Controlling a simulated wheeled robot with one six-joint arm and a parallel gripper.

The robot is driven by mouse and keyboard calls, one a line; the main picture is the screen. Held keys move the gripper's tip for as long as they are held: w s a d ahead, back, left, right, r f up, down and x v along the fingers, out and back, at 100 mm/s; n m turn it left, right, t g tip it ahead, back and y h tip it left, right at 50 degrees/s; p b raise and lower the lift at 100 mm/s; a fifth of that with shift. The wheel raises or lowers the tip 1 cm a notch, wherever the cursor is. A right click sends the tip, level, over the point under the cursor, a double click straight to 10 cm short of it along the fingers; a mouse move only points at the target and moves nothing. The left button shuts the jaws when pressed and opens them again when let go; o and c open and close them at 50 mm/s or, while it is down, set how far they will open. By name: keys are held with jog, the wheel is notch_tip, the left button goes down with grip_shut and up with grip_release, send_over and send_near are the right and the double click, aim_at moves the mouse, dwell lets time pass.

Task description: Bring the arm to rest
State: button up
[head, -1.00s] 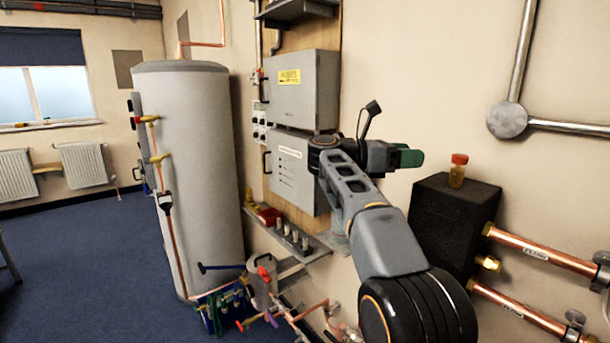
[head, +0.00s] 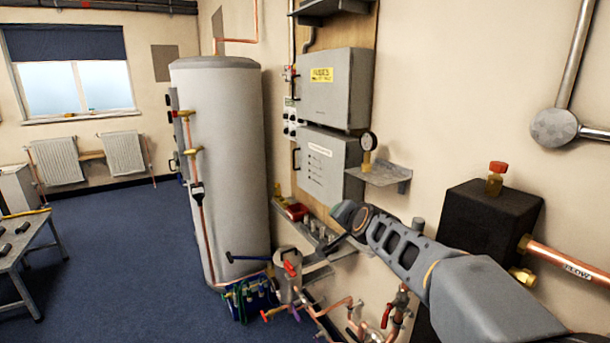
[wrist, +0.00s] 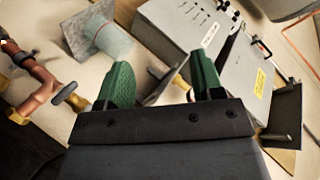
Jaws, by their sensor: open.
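My arm (head: 400,247) reaches in from the lower right of the head view, in front of the wall, its far end low beside the black box. In the wrist view my gripper (wrist: 160,85) shows two green fingers standing apart with nothing between them. The fingers are hidden behind the arm's end in the head view. Copper pipework and a brass fitting (wrist: 75,98) lie left of the fingers in the wrist view. The grey control boxes show beyond the fingers there.
Two grey boxes (head: 334,88) hang on the wall. A small shelf (head: 385,173) bears a gauge (head: 368,143). A black box (head: 478,222) with a red-capped brass fitting (head: 496,178) stands close to my arm. A tall grey cylinder (head: 225,150) stands left. Blue floor (head: 130,270) is open there.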

jog(key=s+d+f+n+g+p, duration=0.1)
jog(key=s+d+f+n+g, duration=0.1)
jog(key=s, duration=0.7)
jog(key=s+d+f+n+g+h+p, duration=0.1)
jog(key=s+d+f+n+g, duration=0.1)
jog(key=s, duration=0.8)
jog(key=s+d+f+n+g+h+p, duration=0.1)
jog(key=s+d+f+n+g+p, duration=0.1)
jog(key=s+f+g, duration=0.3)
jog(key=s+f+n, duration=0.1)
jog(key=s, duration=0.3)
jog(key=shift+s+n, duration=0.3)
